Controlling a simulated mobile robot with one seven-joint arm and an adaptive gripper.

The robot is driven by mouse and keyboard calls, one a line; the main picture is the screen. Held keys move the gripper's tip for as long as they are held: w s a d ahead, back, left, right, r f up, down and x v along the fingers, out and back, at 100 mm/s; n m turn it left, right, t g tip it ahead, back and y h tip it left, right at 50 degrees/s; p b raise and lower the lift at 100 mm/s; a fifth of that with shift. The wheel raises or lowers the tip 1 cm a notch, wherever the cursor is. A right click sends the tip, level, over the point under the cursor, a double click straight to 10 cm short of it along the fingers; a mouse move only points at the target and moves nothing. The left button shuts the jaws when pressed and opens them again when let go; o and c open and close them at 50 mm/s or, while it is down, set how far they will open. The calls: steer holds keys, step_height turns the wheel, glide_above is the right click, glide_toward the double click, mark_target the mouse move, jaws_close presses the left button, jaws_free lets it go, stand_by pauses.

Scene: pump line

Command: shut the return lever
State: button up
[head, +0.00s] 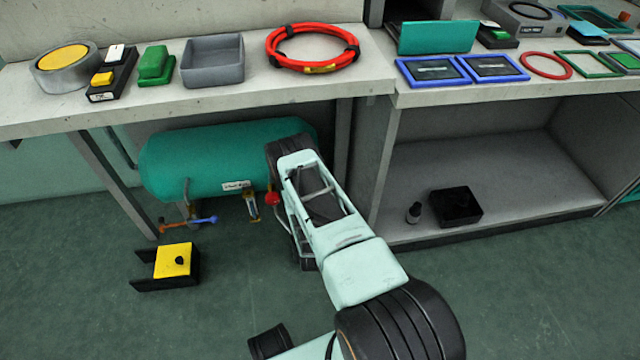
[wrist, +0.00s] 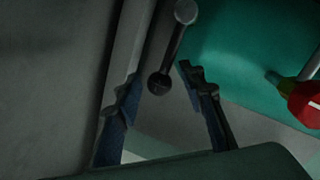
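In the wrist view a dark rod lever (wrist: 178,42) with a round knob at its near end and a grey round end at the top shows between the fingers of my gripper (wrist: 159,76). The fingers are apart, and I see no contact with the knob. I cannot tell whether this is the return lever. A teal tank (head: 205,158) lies under the left bench and also shows in the wrist view (wrist: 235,50). In the head view an orange handle (head: 180,226), a blue handle (head: 205,220) and a red knob (head: 272,198) sit by it. My arm hides the gripper there.
A red-and-green part (wrist: 304,100) is right of the fingers in the wrist view. A yellow-topped black block (head: 174,261) stands on the floor. The bench (head: 200,103) is close above the tank, and its leg (head: 112,183) stands left. Front floor is mostly clear.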

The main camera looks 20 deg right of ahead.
step_height(320, 180, up, 10)
steer(key=shift+f, duration=0.1)
stand_by(0.4)
steer(key=shift+w, duration=0.1)
stand_by(0.4)
